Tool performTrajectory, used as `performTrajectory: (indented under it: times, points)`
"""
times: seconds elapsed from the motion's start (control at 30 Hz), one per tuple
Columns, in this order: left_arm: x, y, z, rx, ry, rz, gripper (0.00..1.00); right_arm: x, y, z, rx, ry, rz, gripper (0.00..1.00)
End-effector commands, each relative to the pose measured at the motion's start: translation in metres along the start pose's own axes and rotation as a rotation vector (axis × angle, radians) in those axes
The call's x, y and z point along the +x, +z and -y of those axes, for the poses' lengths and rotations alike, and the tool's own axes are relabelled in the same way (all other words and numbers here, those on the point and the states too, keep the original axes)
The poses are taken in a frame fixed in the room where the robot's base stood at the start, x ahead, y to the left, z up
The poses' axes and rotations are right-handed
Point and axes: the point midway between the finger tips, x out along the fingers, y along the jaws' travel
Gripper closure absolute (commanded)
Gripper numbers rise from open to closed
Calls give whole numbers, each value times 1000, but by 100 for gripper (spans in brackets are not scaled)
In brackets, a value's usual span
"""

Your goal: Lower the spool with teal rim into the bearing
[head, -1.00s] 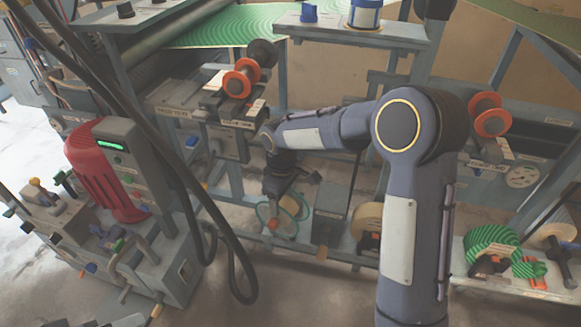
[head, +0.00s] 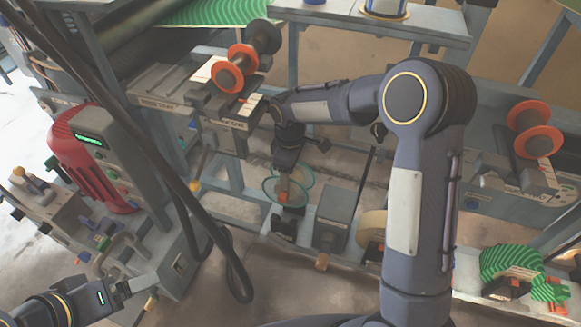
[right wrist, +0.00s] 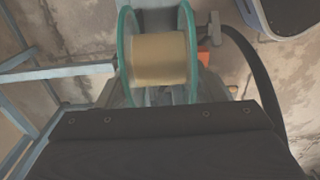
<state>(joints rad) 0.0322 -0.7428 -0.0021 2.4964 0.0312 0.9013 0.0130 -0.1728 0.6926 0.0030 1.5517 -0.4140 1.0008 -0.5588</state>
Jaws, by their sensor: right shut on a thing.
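The spool with teal rim (head: 268,187) is below my right gripper (head: 286,166) in the head view. My right gripper is shut on it and holds it above the low shelf. In the right wrist view the spool (right wrist: 160,60) shows two teal rims around a tan wound core; the finger contact is hidden. A dark cradle (head: 283,225) on the shelf lies just below the spool; I cannot tell whether it is the bearing meant. My left gripper (head: 122,291) is at the lower left, far from the spool; its jaws are unclear.
Orange-rimmed spools sit on the upper bench (head: 229,76) and at the right (head: 535,128). A grey block (head: 335,215), a tan roll and a green striped roll (head: 510,262) stand along the low shelf. Black cables hang left of the spool, near a red motor (head: 90,160).

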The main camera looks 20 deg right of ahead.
Motion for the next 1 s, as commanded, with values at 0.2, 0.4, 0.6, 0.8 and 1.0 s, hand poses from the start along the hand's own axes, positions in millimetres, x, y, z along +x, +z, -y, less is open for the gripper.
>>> performTrajectory:
  times: [0.2,0.4,0.6,0.8,1.0]
  points:
    - [18,9,8,0,0,0,13,24,0,0,1,0,0,94]
    - [31,16,14,0,0,0,13,44,0,0,1,0,0,94]
    - [45,23,21,0,0,0,13,63,0,0,1,1,0,94]
    - [59,30,27,0,0,0,13,83,0,0,1,1,-1,94]
    - [72,36,33,0,0,0,13,102,0,0,1,1,0,94]
